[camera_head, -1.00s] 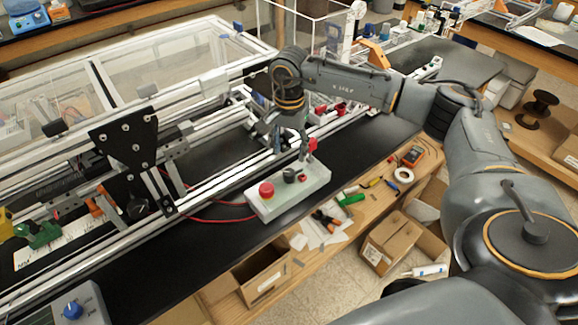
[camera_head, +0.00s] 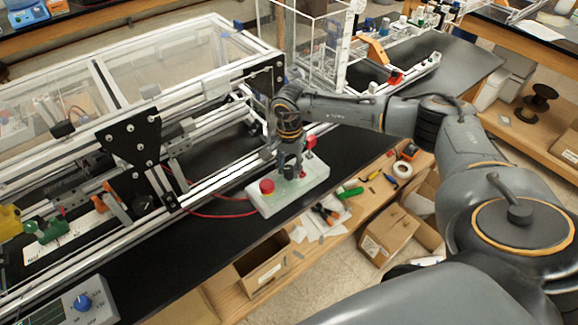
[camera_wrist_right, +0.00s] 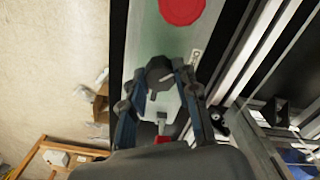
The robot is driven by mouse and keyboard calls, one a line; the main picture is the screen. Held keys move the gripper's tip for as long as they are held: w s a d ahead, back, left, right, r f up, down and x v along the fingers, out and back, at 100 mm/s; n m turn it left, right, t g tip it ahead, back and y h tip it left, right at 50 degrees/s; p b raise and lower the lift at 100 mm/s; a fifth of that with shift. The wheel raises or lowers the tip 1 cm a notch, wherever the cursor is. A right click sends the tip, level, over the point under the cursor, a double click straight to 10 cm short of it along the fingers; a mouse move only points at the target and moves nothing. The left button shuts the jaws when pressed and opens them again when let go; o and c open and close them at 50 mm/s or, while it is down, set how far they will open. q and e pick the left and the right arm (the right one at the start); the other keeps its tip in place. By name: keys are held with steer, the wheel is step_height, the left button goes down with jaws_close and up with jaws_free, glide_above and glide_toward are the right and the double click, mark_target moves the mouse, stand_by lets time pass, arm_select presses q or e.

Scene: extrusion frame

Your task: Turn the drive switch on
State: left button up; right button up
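The drive switch is a black rotary knob (camera_head: 289,173) on a pale control box (camera_head: 308,186) on the black bench top. It also shows in the wrist view (camera_wrist_right: 158,73). A round red button (camera_head: 267,187) sits on the same box, to the knob's left. My right gripper (camera_head: 291,166) points down over the box at the knob. In the wrist view its two fingers (camera_wrist_right: 162,77) stand apart, one on each side of the knob. I cannot tell whether they touch it. My left gripper is not in view.
The extrusion frame (camera_head: 215,187) runs behind and left of the box. A red part (camera_head: 310,142) stands at the box's back right. Red cables run left from the box. A lower wooden shelf with tape (camera_head: 403,169), tools and cardboard boxes (camera_head: 388,232) lies in front.

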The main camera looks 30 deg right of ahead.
jaws_close()
steer(key=m+b, duration=0.2)
steer(key=shift+f+m+b, duration=0.15)
steer(key=shift+m+b, duration=0.15)
steer(key=m+b, duration=0.4)
steer(key=m, duration=0.1)
steer(key=shift+m, duration=0.3)
steer(key=m+b, duration=0.2)
steer(key=m, duration=0.3)
steer(key=shift+b, duration=0.4)
steer(key=shift+r+m+b, duration=0.2)
steer(key=shift+m+b, duration=0.65)
steer(key=shift+m, duration=1.45)
steer(key=o, duration=0.7)
jaws_free()
